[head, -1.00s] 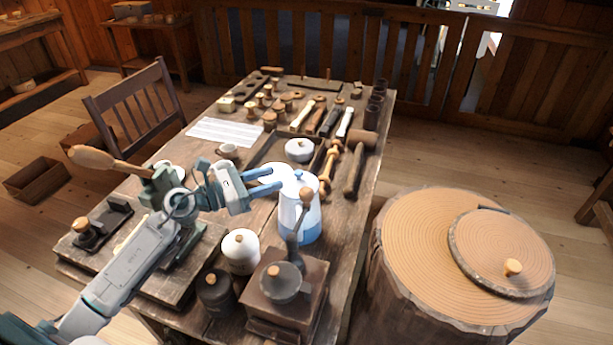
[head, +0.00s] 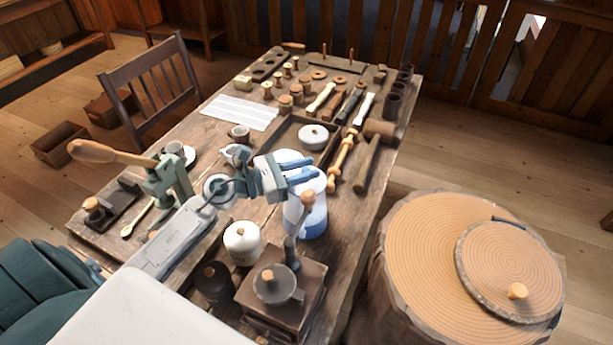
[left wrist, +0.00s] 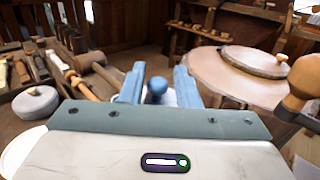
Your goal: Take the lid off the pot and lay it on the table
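The white and blue pot (head: 313,218) stands on the wooden table (head: 215,135), right of its middle. Its lid shows in the left wrist view as a round blue knob (left wrist: 157,86); in the head view my gripper hides most of the lid. My left gripper (head: 305,177) is over the pot's top. In the left wrist view its two blue fingers (left wrist: 158,88) are apart, one on each side of the knob, with gaps visible. My right gripper is in neither view.
A coffee grinder (head: 280,290) with a raised crank and a white jar (head: 243,243) stand close in front of the pot. A tray (head: 272,139) with a small white lidded dish (head: 313,137) lies behind. A white plate (head: 288,157) is beside the pot.

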